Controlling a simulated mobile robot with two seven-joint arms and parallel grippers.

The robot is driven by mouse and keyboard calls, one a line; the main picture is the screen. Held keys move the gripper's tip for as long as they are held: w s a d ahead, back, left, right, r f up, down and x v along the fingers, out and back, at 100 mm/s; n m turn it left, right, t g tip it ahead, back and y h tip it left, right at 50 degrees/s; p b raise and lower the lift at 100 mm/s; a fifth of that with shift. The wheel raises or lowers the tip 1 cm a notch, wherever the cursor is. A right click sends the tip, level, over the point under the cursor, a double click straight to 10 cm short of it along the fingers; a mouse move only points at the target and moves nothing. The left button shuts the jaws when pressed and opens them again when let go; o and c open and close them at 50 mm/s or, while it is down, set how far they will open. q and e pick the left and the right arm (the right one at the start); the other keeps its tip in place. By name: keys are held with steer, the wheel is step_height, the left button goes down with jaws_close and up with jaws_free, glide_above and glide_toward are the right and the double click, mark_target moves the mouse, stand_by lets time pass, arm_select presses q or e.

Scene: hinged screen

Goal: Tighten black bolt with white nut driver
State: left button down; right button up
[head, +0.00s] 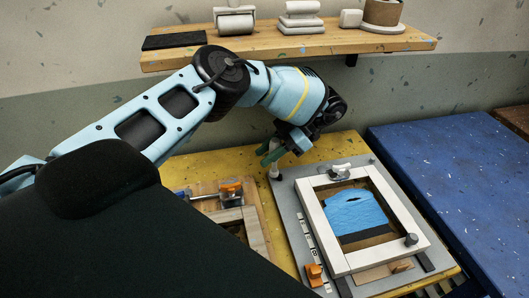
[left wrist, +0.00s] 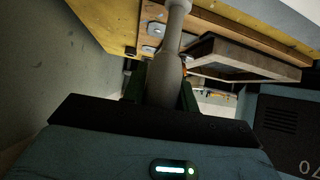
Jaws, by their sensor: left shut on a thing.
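My left gripper (head: 275,155) is at the far edge of the yellow table, near the far left corner of the grey board. Its green fingers are shut on a pale nut driver (head: 274,172), which stands about upright between them. In the left wrist view the gripper (left wrist: 162,88) holds the driver (left wrist: 167,65) by its thick part, with the narrower end leading away to the top. A dark round knob (head: 411,239), possibly the black bolt, sits on the near right corner of the white frame. My right gripper is not in view.
The white frame (head: 322,225) lies on the grey board (head: 290,205), with a blue sheet (head: 356,209) inside it. Pale hinge hardware (head: 341,172) is at its far side. An orange clamp (head: 314,273) is at near left. A wooden shelf (head: 290,45) hangs above; a blue table (head: 440,170) is right.

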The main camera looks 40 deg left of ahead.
arm_select(q)
steer(key=shift+w+d+r+t, duration=0.15)
steer(key=shift+w+r, duration=0.1)
steer(key=shift+r, duration=0.3)
steer(key=shift+w+d+r+t, duration=0.15)
steer(key=shift+w+r, duration=0.1)
steer(key=shift+r, duration=0.3)
steer(key=shift+w+d+f, duration=0.1)
steer(key=shift+w+f, duration=0.1)
steer(key=shift+f, duration=0.6)
steer(key=shift+f, duration=0.25)
steer(key=shift+s+d, duration=0.1)
steer(key=shift+s, duration=0.05)
steer(key=shift+d+f, duration=0.15)
steer(key=shift+d, duration=0.05)
steer(key=shift+f+b, duration=0.2)
steer(key=shift+b, duration=0.1)
stand_by(0.4)
steer(key=shift+f, duration=0.3)
steer(key=shift+f, duration=0.1)
